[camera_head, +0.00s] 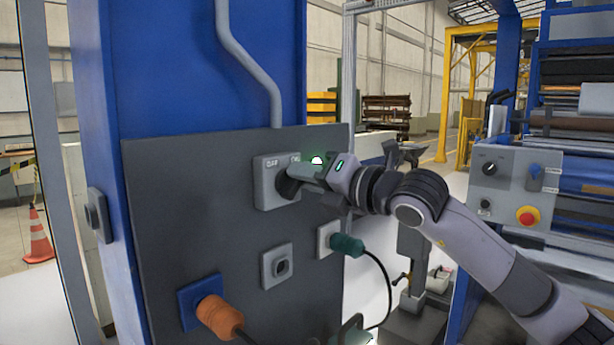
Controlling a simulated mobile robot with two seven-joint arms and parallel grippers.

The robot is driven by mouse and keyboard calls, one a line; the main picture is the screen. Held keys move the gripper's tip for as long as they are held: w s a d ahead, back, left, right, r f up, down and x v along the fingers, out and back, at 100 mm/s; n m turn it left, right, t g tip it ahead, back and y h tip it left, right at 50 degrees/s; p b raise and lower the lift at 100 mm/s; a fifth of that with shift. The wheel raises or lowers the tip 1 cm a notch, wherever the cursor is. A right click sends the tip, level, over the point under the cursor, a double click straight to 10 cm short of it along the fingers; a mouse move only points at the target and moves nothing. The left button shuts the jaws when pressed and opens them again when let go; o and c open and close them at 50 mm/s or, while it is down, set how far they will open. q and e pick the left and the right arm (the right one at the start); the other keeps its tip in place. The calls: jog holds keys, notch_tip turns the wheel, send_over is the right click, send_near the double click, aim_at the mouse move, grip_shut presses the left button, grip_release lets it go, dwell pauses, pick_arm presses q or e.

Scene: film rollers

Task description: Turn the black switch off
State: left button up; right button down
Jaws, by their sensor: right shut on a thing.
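The black switch (284,186) is a dark rotary knob on a grey switch box (263,187). The box is fixed high on a dark grey panel and has lettering along its top, "OFF" or similar at left and "ON" at right. My right gripper (292,181) reaches in from the right and is shut on the knob. The fingers and hand hide much of the knob and the right side of the box, so the knob's exact angle is hard to tell. My left gripper is not in view.
The dark panel (180,200) is mounted on a blue column (200,80). Below the box are an orange plug (218,317), a grey socket (277,266) and a green plug (347,245) with a hanging cable. A control box with a red button (528,215) stands at right.

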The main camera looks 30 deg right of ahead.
jog(key=n+b, duration=0.2)
jog(key=n, duration=0.1)
jog(key=n+b, duration=0.2)
jog(key=n, duration=0.1)
jog(key=a+n+b, duration=0.1)
jog(key=n+b, duration=0.1)
jog(key=shift+s+a+r+n, duration=0.1)
jog(key=shift+s+r+n, duration=0.1)
jog(key=shift+n, duration=0.2)
jog(key=n+b, duration=0.2)
jog(key=n, duration=0.1)
jog(key=shift+s+a+n, duration=0.1)
jog(key=shift+a+n, duration=0.2)
jog(key=n, duration=0.1)
jog(key=n+b, duration=0.1)
jog(key=n, duration=0.1)
jog(key=shift+s+a+f, duration=0.1)
jog(key=shift+a, duration=0.1)
jog(key=shift+a+n+b, duration=0.15)
jog(key=shift+n+b, duration=0.15)
jog(key=shift+n, duration=0.9)
